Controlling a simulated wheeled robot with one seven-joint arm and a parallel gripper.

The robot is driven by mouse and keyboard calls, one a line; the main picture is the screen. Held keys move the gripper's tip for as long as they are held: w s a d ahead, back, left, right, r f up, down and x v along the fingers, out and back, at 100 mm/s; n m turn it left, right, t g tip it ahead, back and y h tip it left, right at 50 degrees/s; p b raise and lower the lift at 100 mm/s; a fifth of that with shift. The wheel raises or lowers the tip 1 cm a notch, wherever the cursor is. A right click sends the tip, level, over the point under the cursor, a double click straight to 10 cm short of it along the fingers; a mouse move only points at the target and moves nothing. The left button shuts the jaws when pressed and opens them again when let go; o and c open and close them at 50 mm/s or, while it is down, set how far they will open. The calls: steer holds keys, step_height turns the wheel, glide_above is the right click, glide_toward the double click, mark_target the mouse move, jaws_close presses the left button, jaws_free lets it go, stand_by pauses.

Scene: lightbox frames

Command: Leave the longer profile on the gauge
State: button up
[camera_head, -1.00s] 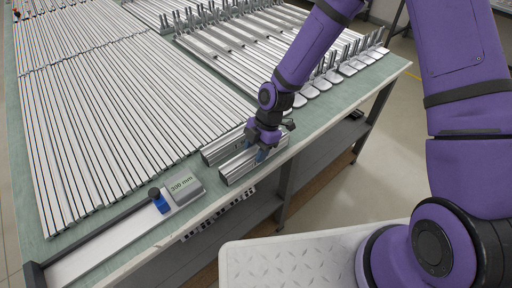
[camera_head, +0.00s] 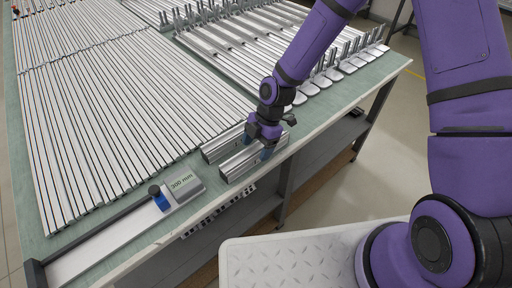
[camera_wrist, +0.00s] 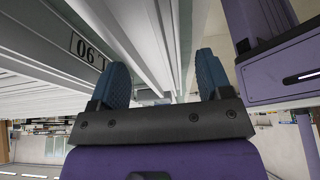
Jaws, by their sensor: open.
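Two short silver profiles lie side by side near the table's front edge, a back one (camera_head: 221,147) and a front one (camera_head: 238,167). I cannot tell which is longer, because my gripper covers their right ends. My gripper (camera_head: 265,151) is open over the front profile's right part, its blue fingertips low at it. In the wrist view the two blue fingers (camera_wrist: 161,80) stand apart, with a pale profile running between and beyond them. I cannot tell whether they touch it.
Long silver profiles (camera_head: 100,100) cover the table's left and middle. Rows of bars with upright pieces (camera_head: 330,65) fill the back right. The green table top (camera_head: 330,108) is bare along the right front edge. A white ribbed platform (camera_head: 300,255) is at the bottom.

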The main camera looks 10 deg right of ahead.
steer(key=v, duration=0.9)
steer(key=shift+r, duration=0.35)
steer(key=s+d+r+m+t+h, duration=0.25)
steer(key=d+r+m, duration=0.4)
steer(key=r, duration=0.35)
steer(key=s+d+r+m+t+h, duration=0.2)
steer(key=s+d+r+m, duration=0.1)
steer(key=d+r+m, duration=0.5)
steer(key=s+d+r+m+t, duration=0.1)
steer(key=s+d+r+m, duration=0.2)
steer(key=s+r+m, duration=0.2)
steer(key=s+d+r+m+t, duration=0.2)
steer(key=s+d+r+m, duration=0.2)
steer(key=s+r, duration=0.3)
steer(key=s+m, duration=0.1)
steer(key=s, duration=0.2)
steer(key=shift+r+y, duration=0.35)
steer(key=shift+r, duration=0.05)
steer(key=shift+s, duration=0.1)
